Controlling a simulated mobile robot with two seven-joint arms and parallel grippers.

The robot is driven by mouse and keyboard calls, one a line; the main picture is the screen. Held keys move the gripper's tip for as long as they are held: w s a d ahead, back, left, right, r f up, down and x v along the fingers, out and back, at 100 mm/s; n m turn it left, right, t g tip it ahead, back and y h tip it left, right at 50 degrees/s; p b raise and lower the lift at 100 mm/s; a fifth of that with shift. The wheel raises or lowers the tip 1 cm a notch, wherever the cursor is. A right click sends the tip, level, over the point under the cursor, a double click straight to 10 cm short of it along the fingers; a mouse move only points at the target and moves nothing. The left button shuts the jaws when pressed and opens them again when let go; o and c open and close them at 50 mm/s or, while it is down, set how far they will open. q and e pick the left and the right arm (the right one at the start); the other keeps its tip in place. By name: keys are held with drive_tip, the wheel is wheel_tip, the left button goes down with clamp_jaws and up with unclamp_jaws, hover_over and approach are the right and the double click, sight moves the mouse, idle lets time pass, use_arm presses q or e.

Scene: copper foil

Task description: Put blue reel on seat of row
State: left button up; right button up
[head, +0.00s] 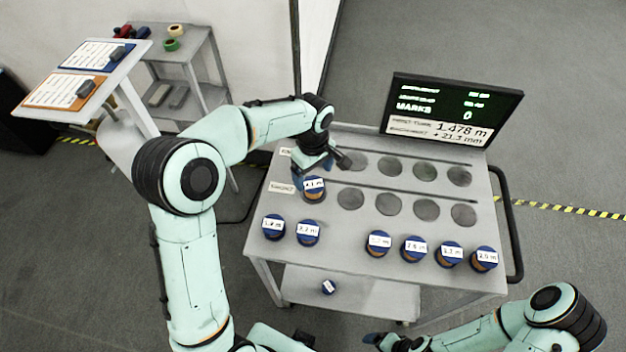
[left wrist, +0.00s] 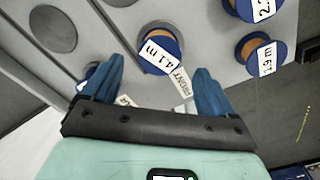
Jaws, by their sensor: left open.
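A blue reel with a 4.1 m label (head: 314,188) sits upright at the left end of the front row of round dark seats (head: 388,204). It also shows in the left wrist view (left wrist: 158,62), just beyond and between my fingertips. My left gripper (head: 330,160) is open and empty, over the left end of the back row and close behind this reel. In the left wrist view the two blue fingers (left wrist: 155,75) are wide apart, with the reel not gripped. My right gripper (head: 378,339) is low at the bottom edge, its jaws unclear.
Several labelled blue reels (head: 413,249) stand along the cart's front edge, with a gap in the middle. A screen (head: 452,108) reading 1.478 m stands behind. A side shelf (head: 172,57) and a tilted stand (head: 122,75) are left.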

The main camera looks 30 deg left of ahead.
sight(313, 184)
use_arm(q)
wheel_tip(313, 184, up, 7)
drive_tip(key=shift+f+p, duration=0.15)
drive_tip(key=shift+p, duration=0.15)
use_arm(e)
drive_tip(key=shift+w+r, duration=0.4)
drive_tip(key=shift+r, duration=0.05)
use_arm(q)
drive_tip(key=shift+f, duration=0.1)
use_arm(e)
drive_tip(key=shift+s, duration=0.1)
